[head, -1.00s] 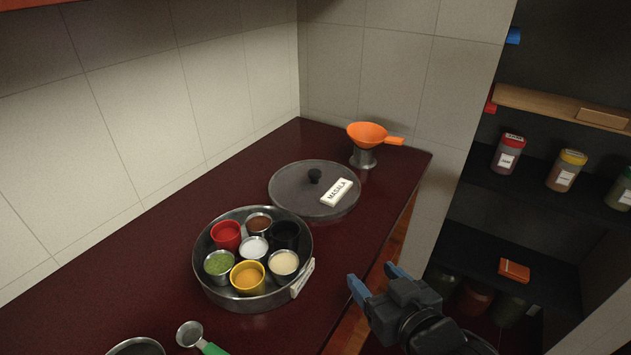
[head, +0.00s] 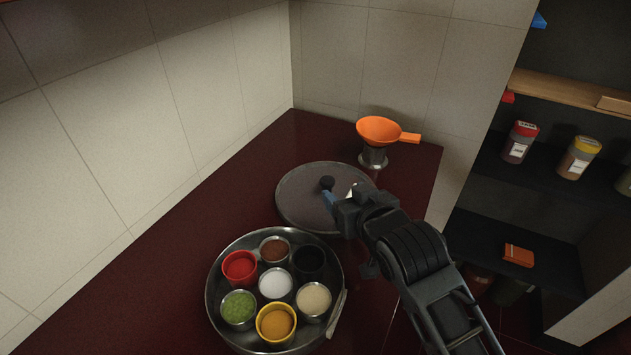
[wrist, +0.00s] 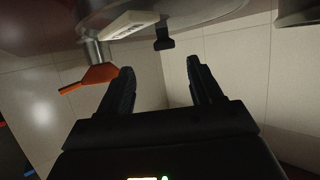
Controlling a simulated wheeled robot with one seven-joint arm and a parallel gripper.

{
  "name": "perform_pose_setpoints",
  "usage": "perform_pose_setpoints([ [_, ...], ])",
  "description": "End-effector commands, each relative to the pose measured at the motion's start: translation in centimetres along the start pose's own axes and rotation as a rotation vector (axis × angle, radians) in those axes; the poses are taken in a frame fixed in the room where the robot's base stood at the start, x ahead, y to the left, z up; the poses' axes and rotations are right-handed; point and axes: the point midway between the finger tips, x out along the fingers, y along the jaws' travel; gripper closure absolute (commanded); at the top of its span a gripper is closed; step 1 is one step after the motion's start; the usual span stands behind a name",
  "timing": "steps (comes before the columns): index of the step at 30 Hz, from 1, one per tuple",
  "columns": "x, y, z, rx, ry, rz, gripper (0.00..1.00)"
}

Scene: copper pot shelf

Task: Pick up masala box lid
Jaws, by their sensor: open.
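The masala box lid (head: 295,203) is a flat grey disc with a dark knob (head: 327,182), lying on the dark red counter behind the open masala box. My gripper (head: 332,197) is over the lid close to the knob, open and empty; my arm hides the lid's right part and most of its white label. In the wrist view the lid (wrist: 205,14) is at the top, and the knob (wrist: 164,37) shows between the two fingers (wrist: 158,66), just past their tips. I cannot tell whether a finger touches the knob.
The round masala box (head: 212,290) with several spice cups stands in front of the lid. An orange funnel (head: 378,129) on a metal cup stands behind it to the right. Tiled walls close the corner, and dark shelves with jars (head: 520,142) are at the right.

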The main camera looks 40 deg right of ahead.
Motion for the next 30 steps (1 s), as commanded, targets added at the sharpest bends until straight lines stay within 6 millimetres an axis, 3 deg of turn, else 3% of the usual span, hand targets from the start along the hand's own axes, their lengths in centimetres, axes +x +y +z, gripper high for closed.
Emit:
perform_pose_setpoints([
  [11,3.1,-0.1,-0.1,0.001,-0.001,0.001,0.35],
  [21,7.4,-0.6,0.1,0.001,0.000,0.001,0.35],
  [30,7.8,-0.6,0.2,0.001,0.000,0.000,0.35],
])
